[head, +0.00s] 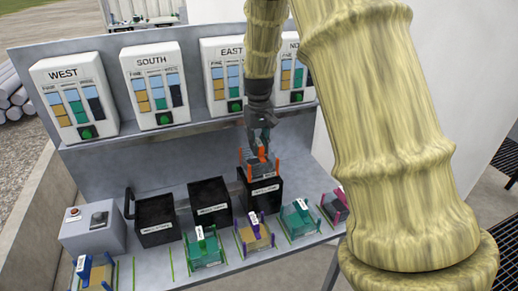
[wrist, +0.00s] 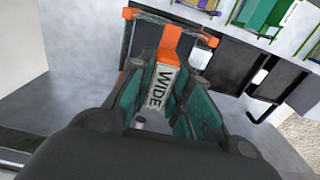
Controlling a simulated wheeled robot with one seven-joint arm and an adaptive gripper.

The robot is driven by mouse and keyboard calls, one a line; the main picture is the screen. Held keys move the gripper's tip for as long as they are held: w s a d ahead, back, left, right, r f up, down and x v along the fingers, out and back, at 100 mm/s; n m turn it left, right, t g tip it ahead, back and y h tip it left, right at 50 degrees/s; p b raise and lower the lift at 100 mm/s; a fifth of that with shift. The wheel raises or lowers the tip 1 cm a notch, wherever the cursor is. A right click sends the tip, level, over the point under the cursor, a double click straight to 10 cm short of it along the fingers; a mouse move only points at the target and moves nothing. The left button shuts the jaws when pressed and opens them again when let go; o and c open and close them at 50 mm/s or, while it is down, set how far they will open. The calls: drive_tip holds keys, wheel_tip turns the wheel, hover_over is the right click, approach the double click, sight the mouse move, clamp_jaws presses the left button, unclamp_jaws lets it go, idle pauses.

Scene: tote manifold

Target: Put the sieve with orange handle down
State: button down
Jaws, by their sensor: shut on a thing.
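The sieve with orange handle (head: 258,168) is at the top of the rightmost black box (head: 265,192) in the head view. I cannot tell whether it rests on the box or hangs just above it. In the wrist view its orange handle (wrist: 172,43) carries a tag reading WIDE, and orange corner pieces show on its frame. My gripper (head: 262,150) comes down from above and is shut on the handle. In the wrist view the gripper's fingers (wrist: 158,100) stand on both sides of the tag. The sieve's underside is hidden.
Two more black boxes (head: 210,203) stand to the left, beside a grey control box (head: 93,229). Several sieves, such as the teal one (head: 207,247) and the purple-cornered one (head: 254,234), line the bench's front. Labelled panels (head: 155,87) stand on the shelf behind.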

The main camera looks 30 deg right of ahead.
drive_tip(key=shift+w+d+r, duration=0.15)
drive_tip(key=shift+d, duration=0.1)
drive_tip(key=shift+f+p, duration=0.2)
drive_tip(key=shift+p, duration=0.15)
wheel_tip(320, 180, down, 3)
drive_tip(key=shift+w+d+f+p, duration=0.1)
drive_tip(key=shift+w+p, duration=0.05)
drive_tip(key=shift+p, duration=0.5)
drive_tip(key=shift+f, duration=0.2)
drive_tip(key=c, duration=1.3)
unclamp_jaws()
drive_tip(key=shift+r, duration=0.15)
